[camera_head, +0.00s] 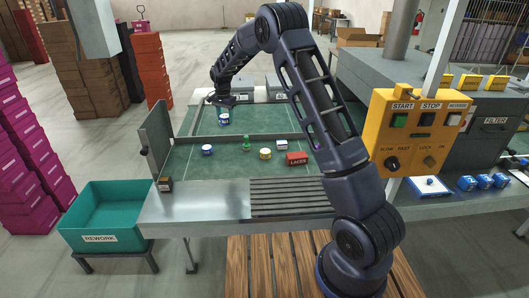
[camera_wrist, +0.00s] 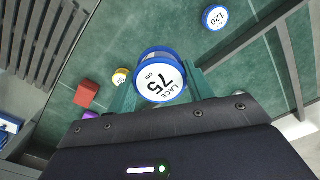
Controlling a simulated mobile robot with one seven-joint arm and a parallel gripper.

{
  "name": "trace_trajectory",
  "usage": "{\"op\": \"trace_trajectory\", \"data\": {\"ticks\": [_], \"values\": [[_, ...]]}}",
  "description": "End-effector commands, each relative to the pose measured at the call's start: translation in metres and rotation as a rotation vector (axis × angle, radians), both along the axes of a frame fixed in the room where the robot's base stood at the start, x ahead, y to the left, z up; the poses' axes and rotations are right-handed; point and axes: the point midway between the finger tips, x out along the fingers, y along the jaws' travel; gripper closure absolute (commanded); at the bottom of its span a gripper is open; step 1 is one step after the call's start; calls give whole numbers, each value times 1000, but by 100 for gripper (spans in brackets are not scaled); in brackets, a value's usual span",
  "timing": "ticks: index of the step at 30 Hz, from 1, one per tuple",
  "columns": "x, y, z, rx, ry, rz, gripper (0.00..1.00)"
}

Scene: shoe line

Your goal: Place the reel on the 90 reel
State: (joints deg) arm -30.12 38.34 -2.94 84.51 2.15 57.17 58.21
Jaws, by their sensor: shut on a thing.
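My gripper (camera_head: 223,102) reaches over the far part of the green work surface. In the wrist view my gripper (camera_wrist: 162,90) is shut on a blue-rimmed white reel (camera_wrist: 162,80) marked LACE 75 cm, its label facing the camera. The held reel also shows below the gripper in the head view (camera_head: 224,118). I cannot tell whether it rests on another reel or hangs above the surface. A blue and white reel (camera_head: 207,150) stands nearer; in the wrist view it reads 120 (camera_wrist: 215,17). No reel marked 90 can be read in either view.
A yellow-rimmed reel (camera_head: 265,153), a green item (camera_head: 246,145), a blue and white item (camera_head: 282,145) and a red LACES box (camera_head: 297,158) lie on the surface. A low divider crosses it. A grey upright panel (camera_head: 158,140) stands at the left; a teal REWORK bin (camera_head: 110,215) is beyond.

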Motion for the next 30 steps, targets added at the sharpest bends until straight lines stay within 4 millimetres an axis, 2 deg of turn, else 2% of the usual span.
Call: {"op": "trace_trajectory", "data": {"ticks": [1,6,9,12,15,20,23,30], "values": [[5,-25,3,0,0,-11,71],[14,-97,11,0,0,-24,71],[16,-134,14,1,-1,-31,71],[15,-162,17,1,-1,-35,71],[14,-182,17,1,1,-36,71],[13,-194,13,1,1,-37,71],[13,-196,-2,0,4,-37,71],[13,-195,-53,0,4,-37,71]]}}
